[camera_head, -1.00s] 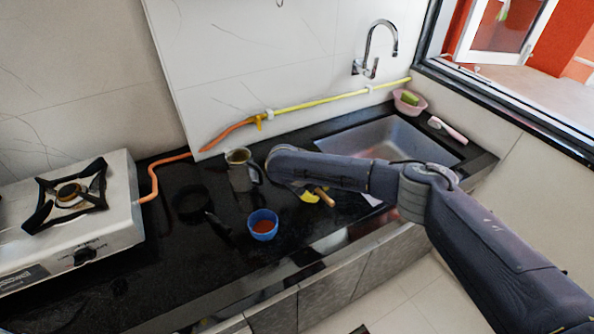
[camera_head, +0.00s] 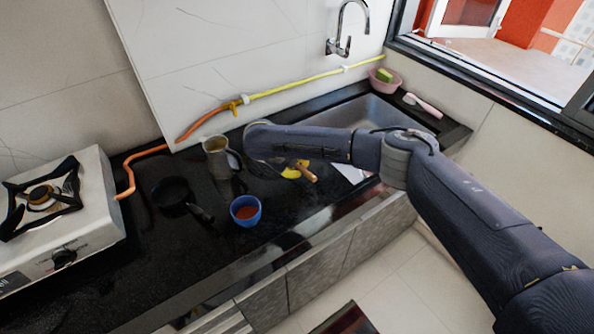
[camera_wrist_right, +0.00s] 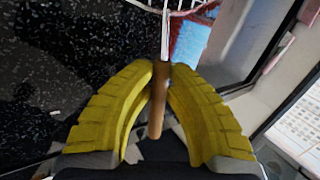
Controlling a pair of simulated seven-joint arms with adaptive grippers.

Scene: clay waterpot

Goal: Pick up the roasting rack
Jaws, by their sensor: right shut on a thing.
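The roasting rack (camera_wrist_right: 156,112) has a brown wooden handle, a metal shaft and thin wires. My right gripper (camera_wrist_right: 162,70) has its yellow fingers shut on the handle in the right wrist view. The shaft and wires run out past the fingertips, cut off by the top edge. In the head view, the yellow fingers of my right gripper (camera_head: 292,171) and the rack's handle (camera_head: 308,174) show just below my forearm, over the dark counter. My left gripper is not in view.
A clay waterpot (camera_head: 215,152) stands left of my right gripper, with a blue cup (camera_head: 245,211) nearer the front edge. A black pan (camera_head: 172,191) and a gas stove (camera_head: 62,215) are further left. A sink (camera_head: 350,112) and pink basin (camera_head: 383,80) are behind my arm.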

